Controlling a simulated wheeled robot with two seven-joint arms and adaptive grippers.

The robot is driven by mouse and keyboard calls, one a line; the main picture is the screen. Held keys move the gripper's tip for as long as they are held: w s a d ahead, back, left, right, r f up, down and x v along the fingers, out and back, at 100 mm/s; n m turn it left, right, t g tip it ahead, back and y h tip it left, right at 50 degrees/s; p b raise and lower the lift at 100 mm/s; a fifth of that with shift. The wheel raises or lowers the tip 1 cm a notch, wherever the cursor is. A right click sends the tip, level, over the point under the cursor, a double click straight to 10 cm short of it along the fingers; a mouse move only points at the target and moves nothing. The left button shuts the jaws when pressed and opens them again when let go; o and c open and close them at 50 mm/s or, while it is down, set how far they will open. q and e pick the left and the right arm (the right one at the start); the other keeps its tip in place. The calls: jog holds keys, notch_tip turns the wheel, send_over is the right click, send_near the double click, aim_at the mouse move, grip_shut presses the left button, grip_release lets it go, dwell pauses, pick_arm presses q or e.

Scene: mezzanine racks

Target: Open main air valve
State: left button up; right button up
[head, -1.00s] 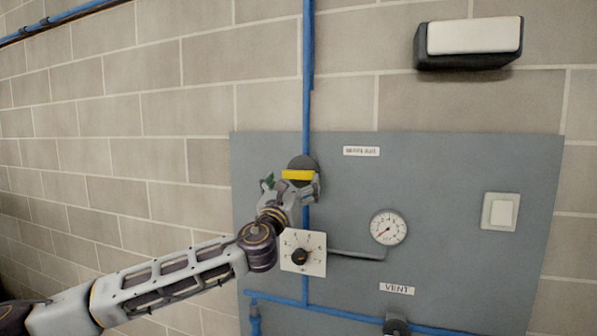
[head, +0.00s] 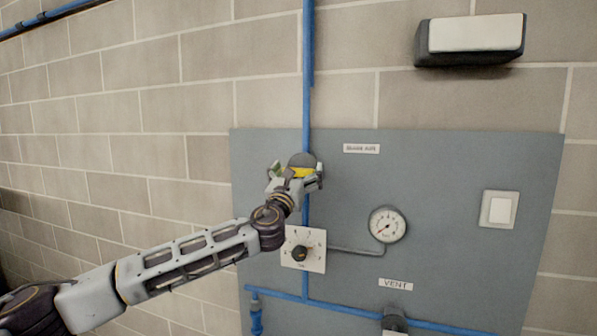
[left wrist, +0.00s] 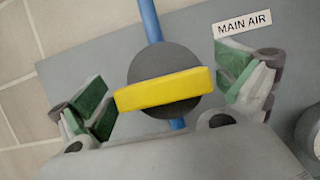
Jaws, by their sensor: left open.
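The main air valve has a yellow bar handle (left wrist: 165,90) on a round dark grey body (left wrist: 160,62), set on a vertical blue pipe. In the head view the yellow handle (head: 302,172) lies about level, across the pipe, partly hidden by my gripper. My left gripper (head: 295,178) is open in front of the valve. In the left wrist view its green-padded fingers (left wrist: 168,98) stand on either side of the handle, with a gap at each end. A "MAIN AIR" label (left wrist: 243,37) is up and right of the valve. My right gripper is not in view.
The grey panel (head: 450,200) carries a dial knob plate (head: 303,250) just below my gripper, a pressure gauge (head: 387,224), a white switch (head: 499,209) and a "VENT" label (head: 396,284) above another dark fitting (head: 395,321). A blue pipe (head: 350,310) runs along the bottom.

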pick_arm(q)
jog(key=c, duration=0.9)
jog(key=shift+c, duration=0.2)
jog(key=shift+f+n+y, duration=0.1)
jog(key=shift+n+y, duration=0.3)
jog(key=shift+n, duration=0.3)
jog(key=n+y+b, duration=0.1)
jog(key=n+y, duration=0.1)
jog(key=n, duration=0.1)
jog(key=shift+n+b, duration=0.3)
jog(key=n+y, duration=0.1)
jog(key=n, duration=0.2)
jog(key=n+y+b, duration=0.1)
jog(key=n, duration=0.2)
jog(key=shift+a+y, duration=0.1)
jog(key=shift+y, duration=0.3)
jog(key=n+y, duration=0.1)
jog(key=n, duration=0.1)
jog(key=n+g+y, duration=0.1)
jog(key=n, duration=0.2)
jog(key=shift+w+f+n, duration=0.1)
jog(key=shift+n, duration=0.2)
jog(key=n+g+p, duration=0.1)
jog(key=n, duration=0.2)
jog(key=n+g+y+p, duration=0.1)
jog(key=n, duration=0.1)
jog(key=shift+a+f+n, duration=0.15)
jog(key=shift+n, duration=0.25)
jog(key=shift+g, duration=0.3)
